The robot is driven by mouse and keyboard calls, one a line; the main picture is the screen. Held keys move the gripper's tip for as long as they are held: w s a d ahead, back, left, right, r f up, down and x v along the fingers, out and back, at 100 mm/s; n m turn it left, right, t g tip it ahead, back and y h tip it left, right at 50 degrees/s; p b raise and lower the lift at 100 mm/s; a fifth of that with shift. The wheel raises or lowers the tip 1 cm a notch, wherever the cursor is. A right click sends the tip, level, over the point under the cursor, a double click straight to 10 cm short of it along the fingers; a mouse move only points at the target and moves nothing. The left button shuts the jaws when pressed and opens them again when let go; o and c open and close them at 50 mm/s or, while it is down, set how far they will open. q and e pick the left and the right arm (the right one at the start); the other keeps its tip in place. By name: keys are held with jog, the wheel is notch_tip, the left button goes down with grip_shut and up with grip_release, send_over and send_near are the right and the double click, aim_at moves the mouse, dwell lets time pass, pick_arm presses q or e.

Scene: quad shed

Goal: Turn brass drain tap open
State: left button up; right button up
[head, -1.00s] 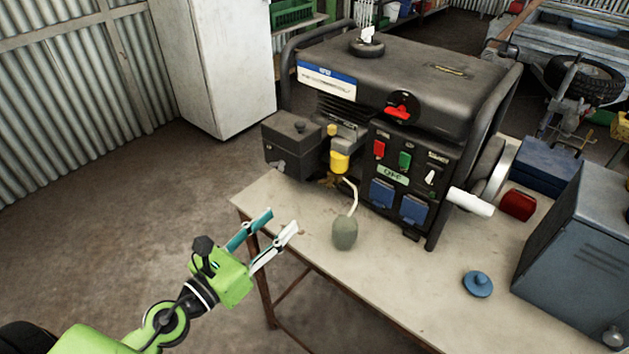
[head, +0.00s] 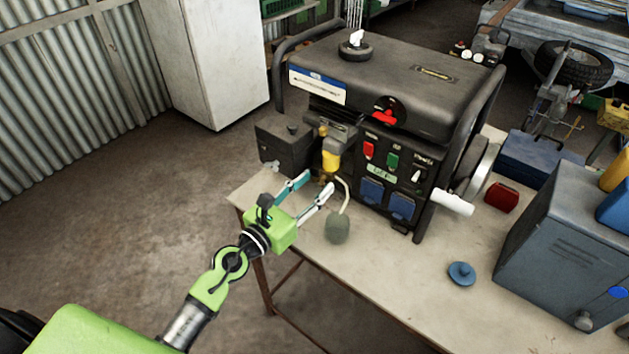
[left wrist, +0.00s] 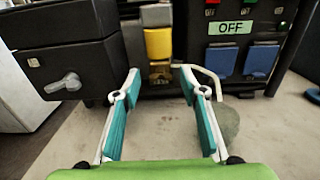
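The black generator (head: 395,85) stands on the bench. A yellow bowl (head: 331,160) hangs on its front left; it also shows in the left wrist view (left wrist: 159,43). Under the bowl is a small brass fitting (left wrist: 160,73), which looks like the drain tap; its handle position is unclear. My left gripper (head: 319,181) is open and empty, its fingertips just in front of the brass fitting. In the left wrist view the gripper (left wrist: 158,76) has its fingers spread on either side of the fitting, with no contact visible. My right gripper is not in view.
A pale hose runs down to a grey-green rounded object (head: 338,228) beside my right-hand finger. A black box (head: 287,143) with a grey lever (left wrist: 64,84) is at left. A blue cap (head: 462,273) and grey metal box (head: 560,250) stand right. The bench front is mostly clear.

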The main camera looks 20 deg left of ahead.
pick_arm(q)
jog(key=shift+w+d, duration=0.15)
jog(key=shift+w, duration=0.2)
grip_shut()
jog(key=c, duration=1.1)
grip_release()
